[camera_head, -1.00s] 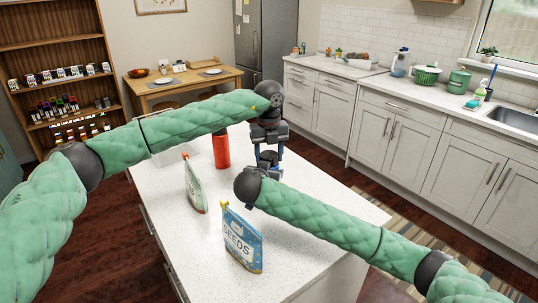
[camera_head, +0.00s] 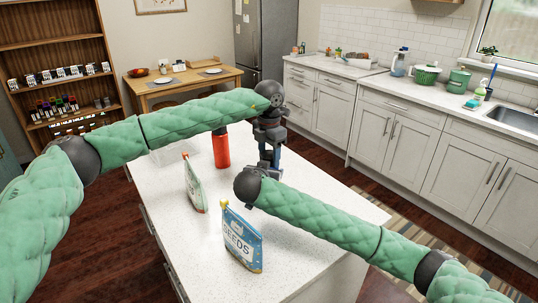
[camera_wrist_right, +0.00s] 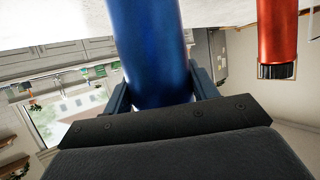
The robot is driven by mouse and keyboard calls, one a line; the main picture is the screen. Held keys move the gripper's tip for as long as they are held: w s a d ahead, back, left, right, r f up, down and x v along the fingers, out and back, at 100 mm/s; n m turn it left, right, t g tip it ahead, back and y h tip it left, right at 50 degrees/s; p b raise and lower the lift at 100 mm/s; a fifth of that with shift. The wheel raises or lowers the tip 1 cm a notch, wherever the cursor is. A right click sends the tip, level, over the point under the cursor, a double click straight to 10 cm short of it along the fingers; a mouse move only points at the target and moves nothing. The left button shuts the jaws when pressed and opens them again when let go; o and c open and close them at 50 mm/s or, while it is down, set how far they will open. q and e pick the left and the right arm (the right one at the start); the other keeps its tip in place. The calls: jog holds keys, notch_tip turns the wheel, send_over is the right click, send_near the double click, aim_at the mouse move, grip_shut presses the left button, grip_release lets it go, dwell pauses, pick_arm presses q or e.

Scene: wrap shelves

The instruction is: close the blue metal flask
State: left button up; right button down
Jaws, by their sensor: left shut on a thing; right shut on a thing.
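The blue metal flask (camera_wrist_right: 150,50) stands between the fingers of my right gripper (camera_wrist_right: 162,90), which is shut on it. In the head view only a sliver of the flask (camera_head: 278,156) shows behind the grippers. My left gripper (camera_head: 268,160) points down over the flask's top from above and is shut. What it grips is hidden, but its place fits the flask's lid. The right gripper's fingers are hidden behind its own wrist in the head view. The flask's upper end is out of sight in the wrist view.
A red bottle with a dark cap (camera_head: 221,148) stands left of the grippers on the white island top (camera_head: 200,255); it also shows in the wrist view (camera_wrist_right: 277,30). A green-white packet (camera_head: 194,185) and a blue seeds packet (camera_head: 242,238) stand nearer. The front left worktop is clear.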

pick_arm(q)
jog(key=shift+a, duration=0.1)
jog(key=o, duration=1.1)
jog(key=shift+r, duration=0.1)
jog(key=shift+r, duration=2.2)
jog(key=shift+c, duration=0.6)
